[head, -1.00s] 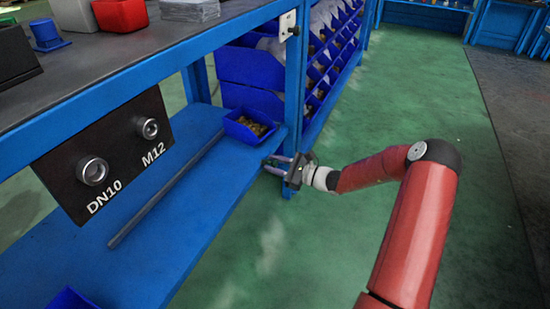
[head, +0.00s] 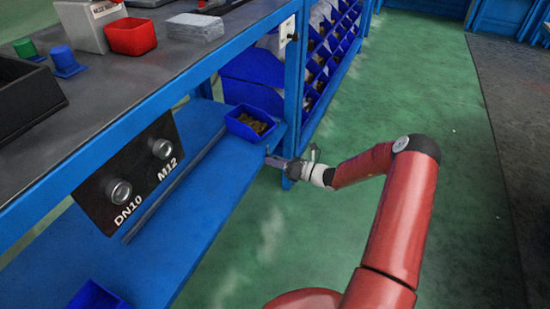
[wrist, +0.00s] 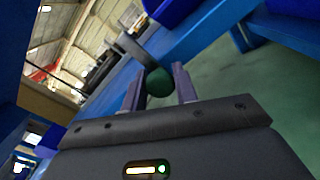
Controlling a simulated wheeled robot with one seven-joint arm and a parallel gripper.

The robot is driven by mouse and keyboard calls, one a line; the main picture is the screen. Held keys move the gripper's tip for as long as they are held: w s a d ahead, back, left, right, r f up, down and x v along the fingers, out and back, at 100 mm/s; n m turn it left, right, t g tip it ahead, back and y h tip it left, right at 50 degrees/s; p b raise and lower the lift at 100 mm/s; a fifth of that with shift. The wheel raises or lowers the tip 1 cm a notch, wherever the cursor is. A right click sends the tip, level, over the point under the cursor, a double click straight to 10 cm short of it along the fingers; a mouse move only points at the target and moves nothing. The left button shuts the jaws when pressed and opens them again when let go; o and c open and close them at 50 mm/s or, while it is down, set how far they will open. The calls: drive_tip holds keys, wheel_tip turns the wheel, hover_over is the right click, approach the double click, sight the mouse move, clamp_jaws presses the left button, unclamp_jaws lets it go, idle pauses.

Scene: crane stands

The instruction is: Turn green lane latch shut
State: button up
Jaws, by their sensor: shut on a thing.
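The green lane latch shows in the wrist view as a grey bar (wrist: 133,47) ending in a dark green round knob (wrist: 159,82). My gripper (wrist: 157,74) has its two fingers on either side of the knob and is shut on it. In the head view my gripper (head: 270,158) is at the bench's front corner post, beside the lower shelf. The latch itself is too small or hidden to make out there, so I cannot tell its angle from the head view.
The blue lower shelf (head: 190,222) holds a blue bin (head: 249,123) close behind my gripper. A black panel marked DN10 and M12 (head: 137,185) hangs from the bench. A blue bin rack (head: 325,65) stands behind. Green floor to the right is clear.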

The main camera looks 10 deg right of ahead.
drive_tip(key=shift+w+r+m, duration=0.1)
drive_tip(key=shift+r+m, duration=0.05)
drive_tip(key=shift+m, duration=0.55)
drive_tip(key=shift+w+d+p, duration=0.1)
drive_tip(key=shift+p, duration=0.2)
drive_tip(key=o, duration=1)
drive_tip(key=shift+c, duration=0.2)
drive_tip(key=shift+d, duration=0.1)
drive_tip(key=v, duration=0.7)
drive_tip(key=shift+s+d, duration=0.2)
drive_tip(key=shift+s, duration=0.1)
